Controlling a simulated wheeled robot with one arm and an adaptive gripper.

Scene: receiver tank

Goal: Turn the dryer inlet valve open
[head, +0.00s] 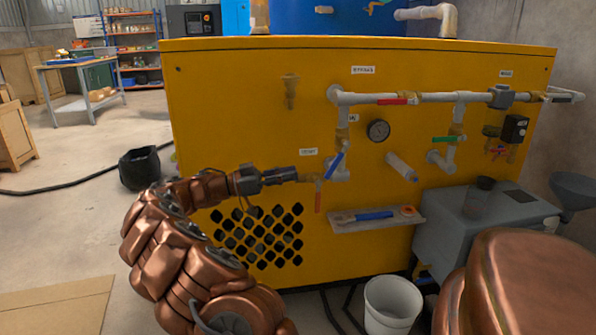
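A yellow panel (240,110) carries grey pipework with several coloured lever handles. A blue lever (333,165) sits slanted on the lower left pipe, below a brass fitting. A red lever (397,100) lies along the top pipe, and a green lever (447,139) lies level on the right branch. An orange-red lever (318,200) hangs down beside the blue one. The labels are too small to read surely, so I cannot tell which lever is the dryer inlet valve. My gripper (299,177) points right, its tip close to the small brass fitting left of the blue lever. Contact and finger opening are unclear.
A shelf (375,220) with a blue-handled tool juts out below the levers. A pipe stub (402,167) and a gauge (378,130) stick out to the right. A grey box (465,235) and a white bucket (392,303) stand in front. Open floor lies left.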

